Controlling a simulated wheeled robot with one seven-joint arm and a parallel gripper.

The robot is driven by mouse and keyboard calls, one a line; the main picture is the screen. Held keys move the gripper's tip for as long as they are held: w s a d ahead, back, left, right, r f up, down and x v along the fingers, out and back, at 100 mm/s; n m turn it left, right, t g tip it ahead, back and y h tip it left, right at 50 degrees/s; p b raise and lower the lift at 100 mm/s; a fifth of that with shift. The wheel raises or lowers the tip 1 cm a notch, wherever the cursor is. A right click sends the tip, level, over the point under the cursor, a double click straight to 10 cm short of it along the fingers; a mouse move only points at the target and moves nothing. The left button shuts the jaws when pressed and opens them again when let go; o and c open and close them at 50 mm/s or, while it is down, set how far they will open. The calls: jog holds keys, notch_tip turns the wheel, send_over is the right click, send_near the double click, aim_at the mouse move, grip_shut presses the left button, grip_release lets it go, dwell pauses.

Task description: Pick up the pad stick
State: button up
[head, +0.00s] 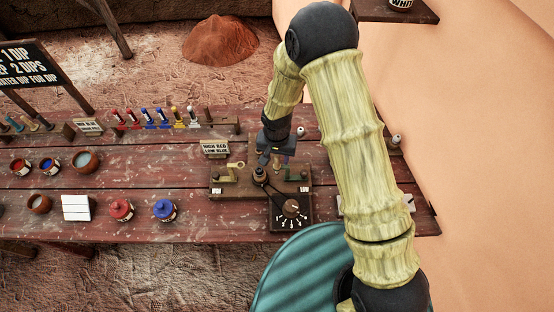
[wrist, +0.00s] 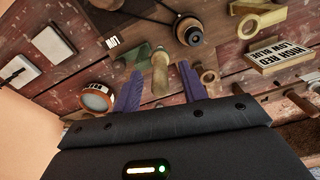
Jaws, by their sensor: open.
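A pale wooden stick with a rounded end (wrist: 160,66), which looks like the pad stick, stands between the two purple fingers of my gripper (wrist: 158,80) in the wrist view. The fingers are open, with a visible gap on both sides of the stick. I cannot tell how far the fingertips reach down along it. In the head view my gripper (head: 277,160) hangs over the back of the dark wooden device, and I cannot make out the stick there.
The device has a dial board (head: 291,208) in front. A small sign (head: 215,149) stands left of my gripper. A rack of colored sticks (head: 157,121) lies farther left. Red (head: 121,210) and blue (head: 164,209) pots stand at the front. A round jar (wrist: 97,97) is close beside the fingers.

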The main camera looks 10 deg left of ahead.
aim_at(277, 164)
jog(key=shift+f+p, duration=0.5)
jog(key=shift+f, duration=1)
grip_shut()
